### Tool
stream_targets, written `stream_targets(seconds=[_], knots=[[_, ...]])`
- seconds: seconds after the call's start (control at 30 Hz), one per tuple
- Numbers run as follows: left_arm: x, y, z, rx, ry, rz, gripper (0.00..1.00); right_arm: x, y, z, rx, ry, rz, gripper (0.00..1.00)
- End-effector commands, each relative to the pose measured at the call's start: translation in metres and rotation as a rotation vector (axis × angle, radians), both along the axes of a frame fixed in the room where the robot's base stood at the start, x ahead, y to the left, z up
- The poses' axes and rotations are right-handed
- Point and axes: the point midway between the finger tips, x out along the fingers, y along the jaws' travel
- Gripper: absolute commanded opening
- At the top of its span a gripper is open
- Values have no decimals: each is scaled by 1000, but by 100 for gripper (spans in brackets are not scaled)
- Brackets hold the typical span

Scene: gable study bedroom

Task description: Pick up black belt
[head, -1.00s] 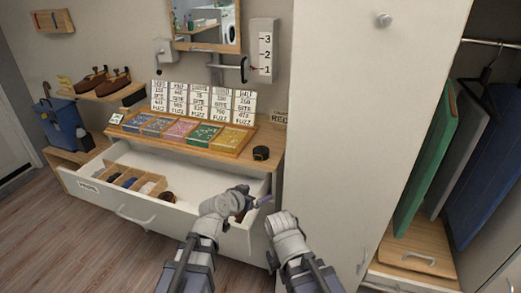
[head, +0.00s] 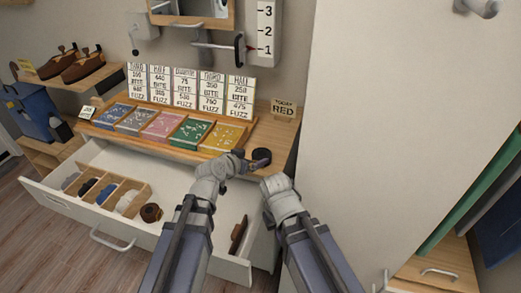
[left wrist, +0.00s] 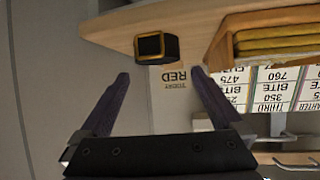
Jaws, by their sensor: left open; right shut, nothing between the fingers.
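The black belt (head: 262,155) is a small dark roll on the right end of the wooden counter top (head: 270,133). In the left wrist view the belt (left wrist: 170,47) shows a gold-coloured square buckle and sits near the counter edge, beyond the fingertips and between their lines. My left gripper (head: 240,160) is open and empty, close to the belt on its left side in the head view. Its two fingers show apart in the left wrist view (left wrist: 158,80). My right gripper (head: 277,186) is shut and empty, lower and nearer than the belt.
Trays of coloured packets, including a yellow one (head: 224,137), stand left of the belt. A sign (head: 284,108) reads TODAY RED. The open drawer (head: 190,225) below holds a divider (head: 128,186), a brown roll (head: 151,212) and a brown item (head: 239,234). A tall white cabinet (head: 390,130) bounds the right.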

Motion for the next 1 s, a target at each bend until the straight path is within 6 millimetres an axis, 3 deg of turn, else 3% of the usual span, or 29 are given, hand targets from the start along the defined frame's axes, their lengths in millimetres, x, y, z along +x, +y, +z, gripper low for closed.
stream_targets(seconds=[0.67,1.0], knots=[[25,-15,-22,1,0,0,100,0,0,-22,0,0,0,0],[55,-34,-47,0,0,-1,100,0,0,-47,0,0,1,0]])
